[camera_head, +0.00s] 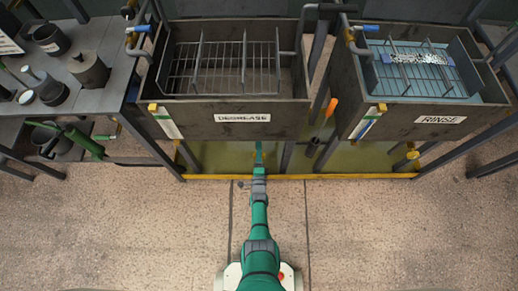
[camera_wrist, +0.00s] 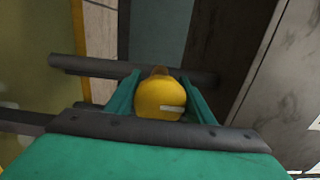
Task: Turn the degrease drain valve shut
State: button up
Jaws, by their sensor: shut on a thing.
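The degrease tank (camera_head: 190,118) is a grey box with a white DEGREASE label on its front. My gripper (camera_head: 259,148) reaches in under its front edge. In the wrist view, a rounded yellow valve knob (camera_wrist: 152,96) with a short pale mark sits between the two teal fingers of my gripper (camera_wrist: 160,102). The fingers are shut on the knob, one on each side. A small brownish part shows just beyond the knob. In the head view the knob is hidden by my arm and the tank, and the valve's exact angle cannot be told.
The rinse tank (camera_head: 390,130) stands to the right, with another yellow knob (camera_head: 413,154) below it. A yellow edge (camera_head: 330,177) borders the greenish floor tray. An orange-handled tool (camera_head: 331,107) is between the tanks. A grey bench (camera_head: 105,50) is left. The front floor is clear.

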jog(key=shift+s, duration=0.1)
jog(key=o, duration=1)
jog(key=s, duration=1)
jog(key=shift+s, duration=0.35)
